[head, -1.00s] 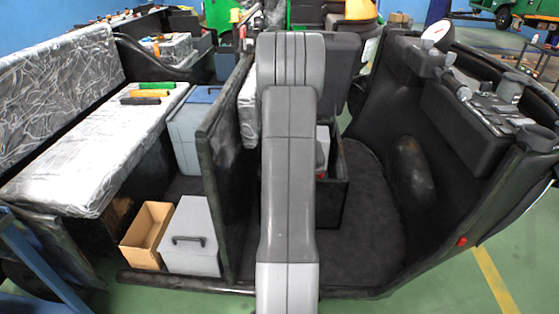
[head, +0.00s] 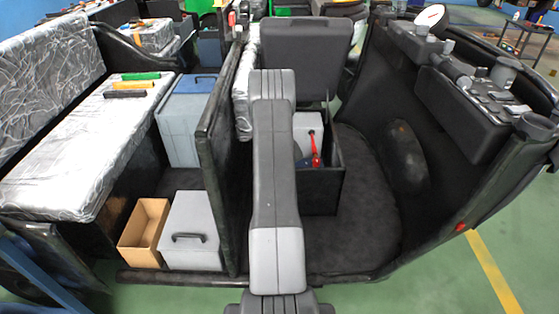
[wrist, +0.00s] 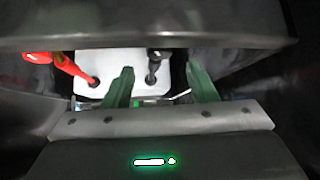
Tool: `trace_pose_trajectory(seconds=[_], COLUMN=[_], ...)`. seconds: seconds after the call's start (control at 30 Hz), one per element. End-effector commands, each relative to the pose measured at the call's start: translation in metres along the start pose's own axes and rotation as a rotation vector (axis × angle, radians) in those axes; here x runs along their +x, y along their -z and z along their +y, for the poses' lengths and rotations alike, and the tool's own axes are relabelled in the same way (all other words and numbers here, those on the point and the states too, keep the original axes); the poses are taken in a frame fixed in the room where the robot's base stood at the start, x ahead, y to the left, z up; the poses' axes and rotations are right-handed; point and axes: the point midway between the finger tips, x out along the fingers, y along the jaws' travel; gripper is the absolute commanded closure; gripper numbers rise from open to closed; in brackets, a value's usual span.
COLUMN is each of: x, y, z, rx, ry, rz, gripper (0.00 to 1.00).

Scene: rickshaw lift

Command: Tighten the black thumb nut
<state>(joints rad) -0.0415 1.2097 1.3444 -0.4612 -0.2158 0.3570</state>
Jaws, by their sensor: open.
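In the wrist view, a white box (wrist: 122,62) shows beyond my gripper, with its top facing the camera. A dark upright piece (wrist: 154,66) stands on its right part. It looks like the black thumb nut, but it is too small and dim to be sure. A red piece (wrist: 66,66) runs in from the left to a dark post on the box. My gripper (wrist: 158,69) is open, with its two dark green fingers apart and the dark piece showing between their tips. Contact cannot be told. In the head view, my arm hides my gripper.
In the head view, the white box (head: 308,126) and the red piece (head: 316,150) sit in a black compartment (head: 322,190) below a raised dark seat panel (head: 308,55). A black partition (head: 219,160) stands left. The dark floor (head: 355,225) to the right is clear.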

Motion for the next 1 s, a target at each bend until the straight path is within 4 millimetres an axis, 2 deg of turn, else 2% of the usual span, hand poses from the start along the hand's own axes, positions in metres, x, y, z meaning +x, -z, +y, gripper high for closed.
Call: trace_pose_trajectory(seconds=[0.2, 0.4, 0.83, 0.87, 1.0], x=[0.037, 0.058, 0.066, 0.066, 0.066], y=[-0.001, 0.000, 0.000, 0.000, 0.000], z=[0.000, 0.000, 0.000, 0.000, 0.000], rx=[-0.002, 0.000, -0.001, -0.001, -0.001], ry=[0.000, 0.000, 0.000, 0.000, -0.001], rz=[-0.001, -0.001, 0.000, 0.000, 0.000], gripper=[0.48, 0.48, 0.48, 0.52, 0.79])
